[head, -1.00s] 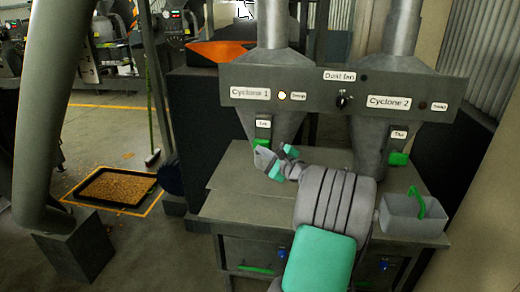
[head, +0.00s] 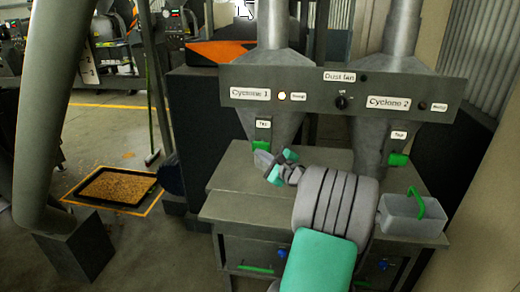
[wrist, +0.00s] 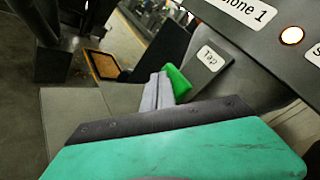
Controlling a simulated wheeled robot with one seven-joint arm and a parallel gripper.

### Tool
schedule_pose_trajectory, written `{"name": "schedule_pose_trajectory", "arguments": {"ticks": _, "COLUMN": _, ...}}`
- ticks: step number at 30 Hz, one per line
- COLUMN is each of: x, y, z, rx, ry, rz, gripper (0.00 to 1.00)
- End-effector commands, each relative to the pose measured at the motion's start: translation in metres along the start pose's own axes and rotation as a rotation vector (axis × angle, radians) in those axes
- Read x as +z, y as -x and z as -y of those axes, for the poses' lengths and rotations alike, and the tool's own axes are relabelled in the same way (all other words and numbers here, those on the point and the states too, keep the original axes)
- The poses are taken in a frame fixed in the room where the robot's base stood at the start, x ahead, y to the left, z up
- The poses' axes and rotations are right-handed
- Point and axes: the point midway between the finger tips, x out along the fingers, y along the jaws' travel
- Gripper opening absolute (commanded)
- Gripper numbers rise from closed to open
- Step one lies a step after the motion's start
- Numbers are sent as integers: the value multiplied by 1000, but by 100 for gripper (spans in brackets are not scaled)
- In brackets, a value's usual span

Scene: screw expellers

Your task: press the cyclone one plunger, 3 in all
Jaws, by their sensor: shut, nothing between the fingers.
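The cyclone 1 plunger is a green knob (head: 260,146) under the "Tap" label on the grey cyclone 1 cone (head: 279,125). In the wrist view the green knob (wrist: 178,84) sits just beyond my fingertips. My gripper (head: 263,160) is shut and empty, its tips just below and in front of the knob. Whether the tips touch it I cannot tell. A lamp (head: 281,96) beside the Cyclone 1 label is lit; it also shows in the wrist view (wrist: 292,35).
Cyclone 2 (head: 381,145) stands to the right with its own green knob (head: 398,159) and an unlit lamp. A grey bin with a green handle (head: 413,215) is on the bench at right. A tray of grain (head: 113,186) lies on the floor at left.

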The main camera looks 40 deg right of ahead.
Motion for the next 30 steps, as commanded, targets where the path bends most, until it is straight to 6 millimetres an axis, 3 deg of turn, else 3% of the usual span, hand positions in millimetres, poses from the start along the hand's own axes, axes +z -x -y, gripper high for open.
{"name": "schedule_pose_trajectory", "arguments": {"ticks": 15, "x": 6, "y": 7, "z": -5, "rx": 1, "ry": 0, "rz": 1, "gripper": 0}}
{"name": "schedule_pose_trajectory", "arguments": {"ticks": 30, "x": 29, "y": 39, "z": -28, "rx": 1, "ry": -2, "rz": 0, "gripper": 0}}
